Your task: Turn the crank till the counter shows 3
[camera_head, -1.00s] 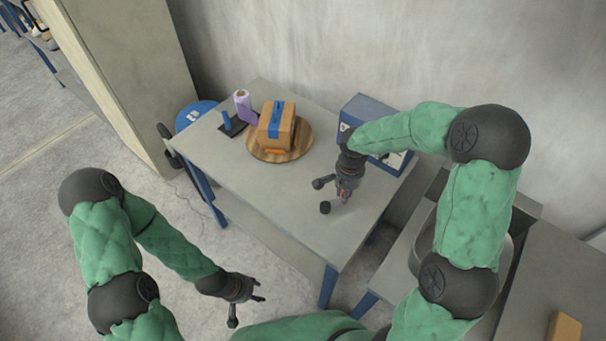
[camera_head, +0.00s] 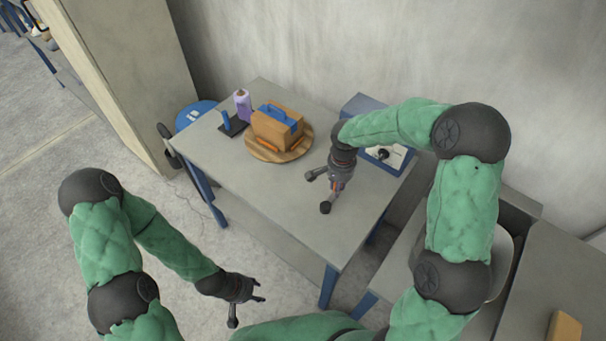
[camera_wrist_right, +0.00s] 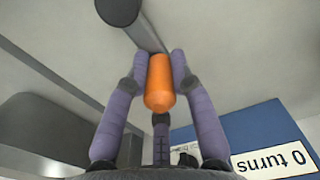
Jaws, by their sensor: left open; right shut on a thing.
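The orange crank handle (camera_wrist_right: 160,85) stands between the purple-grey fingers of my right gripper (camera_wrist_right: 160,62) in the right wrist view. The gripper is shut on it. A grey bar and a dark cylinder (camera_wrist_right: 118,8) show beyond the handle. In the head view my right gripper (camera_head: 336,188) is low over the table's right part and mostly hides the crank. The counter label (camera_wrist_right: 272,160) appears upside down and reads "0 turns". My left gripper (camera_head: 245,288) is open and empty, away from the table.
The grey table (camera_head: 270,195) is clear in front of the turntable. A purple bottle (camera_head: 243,105) and a small dark stand (camera_head: 232,127) are beside the turntable. A blue machine (camera_head: 362,103) stands at the back right, partly behind my right arm.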

